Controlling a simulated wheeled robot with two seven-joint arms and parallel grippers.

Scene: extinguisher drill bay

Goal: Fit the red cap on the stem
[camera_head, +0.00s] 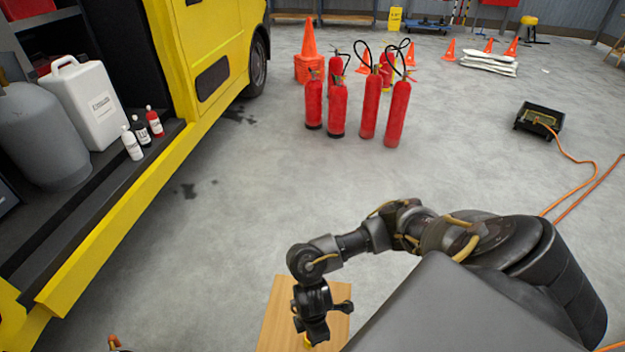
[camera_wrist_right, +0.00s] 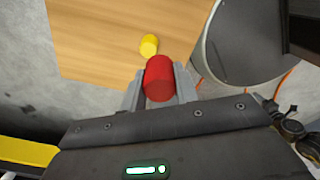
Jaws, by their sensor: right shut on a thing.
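In the right wrist view, the red cap (camera_wrist_right: 159,78) is a short cylinder held between the two grey fingers of my right gripper (camera_wrist_right: 158,88). The red cap is hidden there. My left gripper is not in view.
A yellow truck (camera_head: 205,75) with an open side bay stands at the left, holding a white canister (camera_head: 92,105), a grey cylinder (camera_head: 45,135) and small bottles. Several red extinguishers (camera_head: 370,105) stand on the floor beyond. Orange hose (camera_head: 575,160) lies at the right.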

